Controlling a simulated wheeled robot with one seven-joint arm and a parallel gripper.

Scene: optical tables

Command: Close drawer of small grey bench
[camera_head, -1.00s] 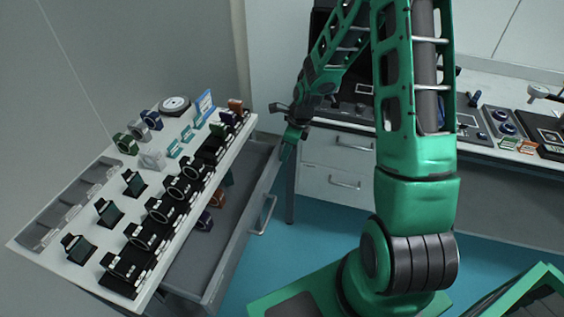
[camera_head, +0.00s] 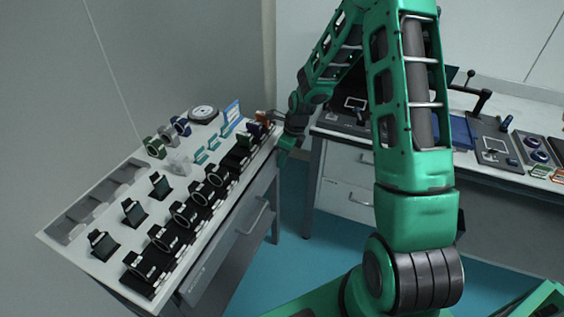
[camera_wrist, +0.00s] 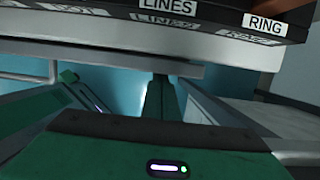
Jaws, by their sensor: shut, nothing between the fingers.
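The small grey bench (camera_head: 67,258) stands at left in the head view, its white top carrying rows of black optical mounts. Its drawer (camera_head: 233,252) shows a grey front with a bar handle (camera_head: 253,217), under the top's right edge. No drawer interior shows, and the front looks in line or nearly so with the bench. My gripper (camera_head: 285,150) is shut and empty at the bench's far right corner, by the far end of the drawer front. The wrist view shows the bench top's edge (camera_wrist: 130,32) close above my green gripper body; I cannot tell whether it touches the drawer.
A long bench (camera_head: 345,185) with white drawers and instruments stands behind and to the right. Open blue floor (camera_head: 325,245) lies between the two benches. Labelled black mounts (camera_wrist: 215,17) sit just above in the wrist view.

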